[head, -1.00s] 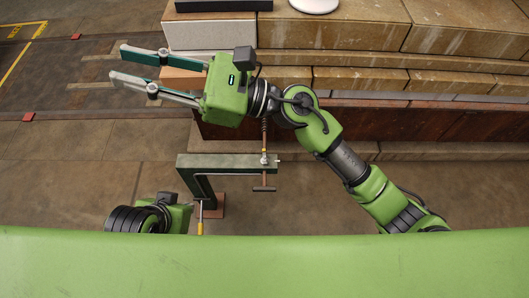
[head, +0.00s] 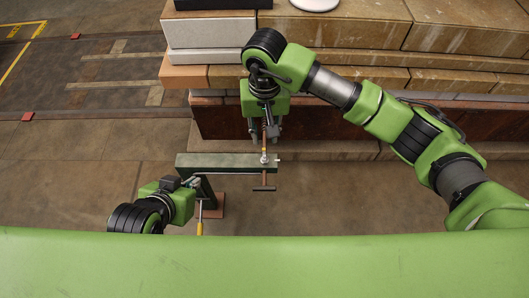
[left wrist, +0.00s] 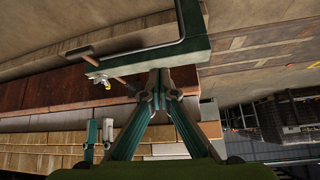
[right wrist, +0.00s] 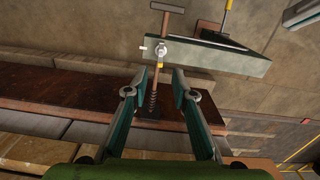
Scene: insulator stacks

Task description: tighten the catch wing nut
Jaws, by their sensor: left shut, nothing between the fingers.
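The catch wing nut (head: 264,159) is a small pale metal piece on a threaded rod through the dark green bracket (head: 225,160). It also shows in the right wrist view (right wrist: 161,50) and the left wrist view (left wrist: 101,81). My right gripper (head: 266,134) faces the bracket. In the right wrist view it is open (right wrist: 154,90), its fingers on either side of the rod's spring (right wrist: 152,101), apart from the wing nut. My left gripper (head: 194,182) is shut and empty beside the bracket's lower arm. In its wrist view, the fingertips (left wrist: 159,76) overlap the bracket's edge.
A T-shaped handle (head: 264,188) ends the rod. A yellow-handled rod (head: 200,222) stands by a red-brown plate (head: 215,206) below the bracket. Layered stone and wood slabs (head: 400,65) lie behind.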

